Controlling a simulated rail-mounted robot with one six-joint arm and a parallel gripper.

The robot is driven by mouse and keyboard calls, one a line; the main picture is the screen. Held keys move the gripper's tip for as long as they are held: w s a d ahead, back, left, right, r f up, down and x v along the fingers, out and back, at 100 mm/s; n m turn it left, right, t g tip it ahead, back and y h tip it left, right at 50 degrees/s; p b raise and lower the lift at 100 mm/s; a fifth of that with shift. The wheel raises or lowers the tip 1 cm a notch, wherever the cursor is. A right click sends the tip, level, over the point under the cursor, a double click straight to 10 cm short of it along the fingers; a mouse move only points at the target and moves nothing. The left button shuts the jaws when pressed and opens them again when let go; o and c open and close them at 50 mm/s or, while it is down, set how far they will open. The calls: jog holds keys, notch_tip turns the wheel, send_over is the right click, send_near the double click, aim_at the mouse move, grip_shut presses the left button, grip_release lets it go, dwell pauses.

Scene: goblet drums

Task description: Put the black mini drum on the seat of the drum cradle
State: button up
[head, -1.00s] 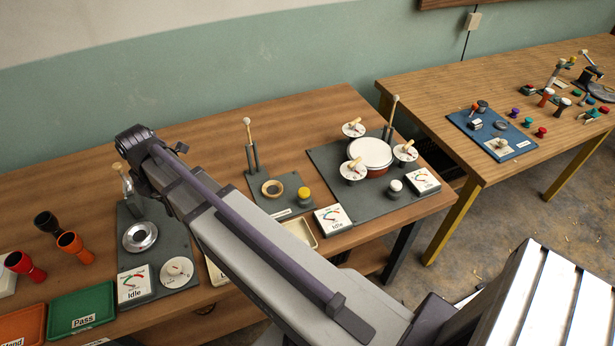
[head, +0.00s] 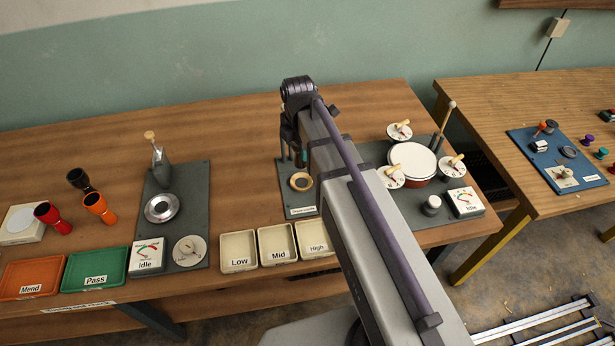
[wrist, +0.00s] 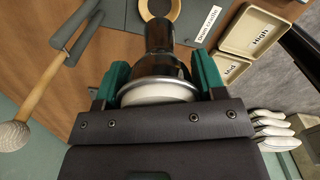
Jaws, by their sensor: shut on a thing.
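My gripper (wrist: 160,85) is shut on the black mini drum (wrist: 159,45), with one teal finger on each side. The drum's pale head faces my palm and its narrow black body points away toward the drum cradle. In the head view my gripper (head: 299,155) is above the back of the cradle's grey base (head: 286,187), and my arm hides most of the drum. The cradle's seat, a tan ring (head: 301,182), is empty. In the wrist view the ring (wrist: 147,12) is just beyond the drum, partly cut off at the top edge. The drum is apart from the seat.
Low, Mid and High trays (head: 277,244) lie in front of the cradle. A larger drum (head: 412,160) with dials is at right.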

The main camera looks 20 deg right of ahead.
notch_tip(320, 180, down, 9)
jog(key=b, duration=0.7)
jog(key=o, duration=0.9)
jog(key=shift+r, duration=0.1)
jog(key=shift+o, duration=0.2)
notch_tip(320, 180, up, 13)
jog(key=p, duration=1.2)
jog(key=shift+f, duration=0.2)
jog(key=shift+s+f+m, duration=0.15)
jog(key=shift+s+m, duration=0.25)
jog(key=shift+m, duration=0.1)
jog(key=s+m, duration=1.2)
jog(key=m, duration=0.9)
jog(key=shift+d, duration=0.15)
